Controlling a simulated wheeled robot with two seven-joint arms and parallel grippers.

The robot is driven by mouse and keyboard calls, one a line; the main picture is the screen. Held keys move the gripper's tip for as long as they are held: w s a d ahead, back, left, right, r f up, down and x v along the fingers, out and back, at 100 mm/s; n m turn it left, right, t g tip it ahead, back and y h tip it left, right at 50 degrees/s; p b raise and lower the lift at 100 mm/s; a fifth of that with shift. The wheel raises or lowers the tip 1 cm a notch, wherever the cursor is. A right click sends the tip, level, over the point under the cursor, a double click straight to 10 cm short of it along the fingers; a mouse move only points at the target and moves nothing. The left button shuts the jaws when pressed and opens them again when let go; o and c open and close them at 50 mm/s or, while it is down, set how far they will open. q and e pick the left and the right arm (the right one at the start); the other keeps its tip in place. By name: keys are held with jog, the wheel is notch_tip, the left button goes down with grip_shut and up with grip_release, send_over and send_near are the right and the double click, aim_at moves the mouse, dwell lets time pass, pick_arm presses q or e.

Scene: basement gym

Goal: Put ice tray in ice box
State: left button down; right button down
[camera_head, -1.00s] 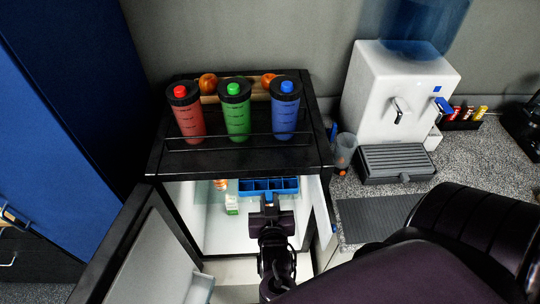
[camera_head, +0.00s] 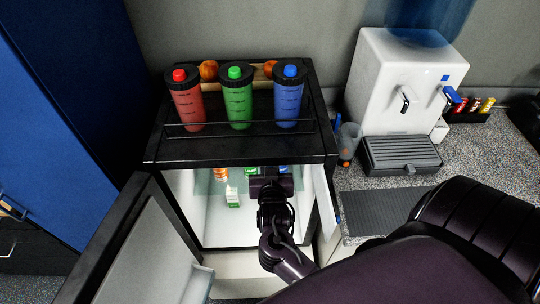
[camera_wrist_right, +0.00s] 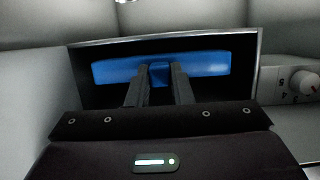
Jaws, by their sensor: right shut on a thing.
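The blue ice tray (camera_wrist_right: 205,64) shows in the right wrist view, held across the two fingers of my right gripper (camera_wrist_right: 160,72). The gripper is shut on it. The tray lies level in front of or inside the dark opening of the ice box (camera_wrist_right: 90,97), which has a thin pale frame; I cannot tell how deep it is. In the head view my right gripper (camera_head: 270,182) reaches into the open mini fridge (camera_head: 190,205), and the tray is hidden under the fridge top. My left gripper is not in view.
A dial (camera_wrist_right: 302,82) sits right of the ice box. A small green-white carton (camera_head: 232,197) and bottles stand inside the fridge. The fridge door (camera_head: 130,250) is open at left. Red, green and blue bottles (camera_head: 238,100) stand on top. A water dispenser (camera_head: 400,90) is at right.

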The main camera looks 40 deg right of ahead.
jog(key=shift+w+d+r+b, duration=0.1)
jog(key=shift+w+d+b, duration=0.5)
jog(key=shift+w, duration=0.5)
jog(key=shift+w+d+r+b, duration=0.1)
jog(key=shift+w+d+b, duration=0.4)
jog(key=shift+w+d, duration=0.4)
jog(key=shift+w+d+b, duration=0.5)
jog(key=shift+w+b, duration=0.05)
jog(key=shift+w, duration=0.7)
jog(key=shift+s+f+b, duration=0.1)
jog(key=shift+f+b, duration=0.3)
jog(key=shift+f, duration=0.6)
jog(key=shift+a, duration=0.1)
jog(key=c, duration=1.2)
grip_release()
jog(key=shift+f, duration=0.1)
jog(key=shift+s, duration=0.1)
jog(key=shift+s+a, duration=0.2)
jog(key=shift+s, duration=0.05)
jog(key=b+v, duration=0.2)
jog(key=v, duration=0.5)
jog(key=shift+r, duration=0.2)
